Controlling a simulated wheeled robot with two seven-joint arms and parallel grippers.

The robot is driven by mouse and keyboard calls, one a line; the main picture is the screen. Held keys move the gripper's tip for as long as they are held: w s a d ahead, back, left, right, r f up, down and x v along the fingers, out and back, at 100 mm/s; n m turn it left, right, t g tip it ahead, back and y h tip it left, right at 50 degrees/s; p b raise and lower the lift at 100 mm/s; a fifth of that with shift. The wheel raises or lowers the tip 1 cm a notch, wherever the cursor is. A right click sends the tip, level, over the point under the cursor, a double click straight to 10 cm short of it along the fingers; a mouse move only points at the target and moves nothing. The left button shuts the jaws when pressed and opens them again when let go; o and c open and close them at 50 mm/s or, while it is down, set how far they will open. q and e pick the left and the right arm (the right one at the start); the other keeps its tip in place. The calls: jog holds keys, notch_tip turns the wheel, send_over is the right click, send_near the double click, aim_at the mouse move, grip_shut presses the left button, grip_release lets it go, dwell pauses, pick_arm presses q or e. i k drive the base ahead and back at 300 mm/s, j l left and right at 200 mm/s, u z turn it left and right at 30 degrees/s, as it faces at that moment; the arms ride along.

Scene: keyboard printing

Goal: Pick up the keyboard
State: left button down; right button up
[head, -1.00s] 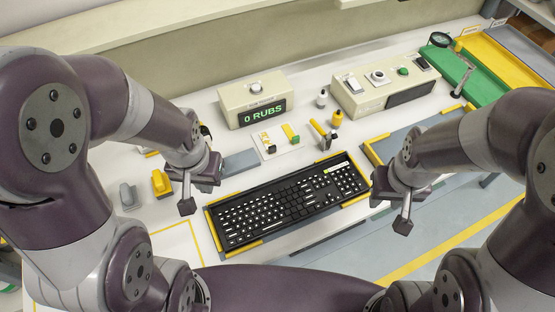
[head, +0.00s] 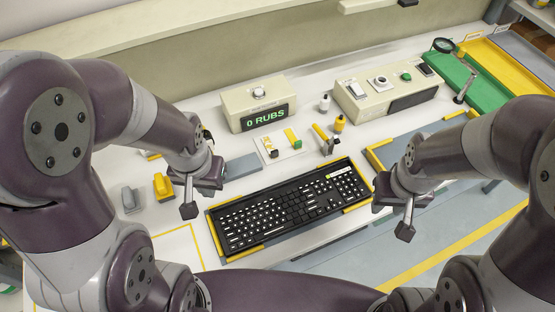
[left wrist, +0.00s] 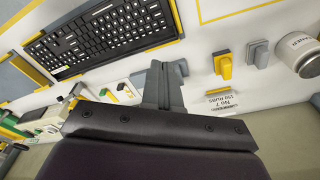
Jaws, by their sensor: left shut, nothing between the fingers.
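The black keyboard (head: 290,206) lies flat on the bench between yellow corner brackets, and it also shows at the upper left of the left wrist view (left wrist: 105,32). My left gripper (head: 188,209) is above the bench by the keyboard's left end, apart from it. In the left wrist view its fingers (left wrist: 163,80) are together with nothing between them. My right gripper (head: 404,232) is off the keyboard's right end, apart from it. Its fingertips are too small to tell whether they are open or shut.
Yellow (head: 163,186) and grey (head: 131,199) blocks stand at left. Green and yellow trays (head: 480,88) are at far right.

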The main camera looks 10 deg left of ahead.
aim_at(243, 224)
jog(key=i+l+u, duration=0.1)
jog(key=u, duration=0.35)
jog(key=l+u, duration=0.4)
jog(key=i+l+u, duration=0.1)
jog(key=u, duration=0.35)
jog(key=l+u, duration=0.1)
jog(key=l, duration=0.5)
jog(key=l+u, duration=0.1)
jog(key=l, duration=0.5)
jog(key=k+l+u, duration=0.15)
jog(key=l, duration=0.45)
jog(key=l+u, duration=0.1)
jog(key=l, duration=0.45)
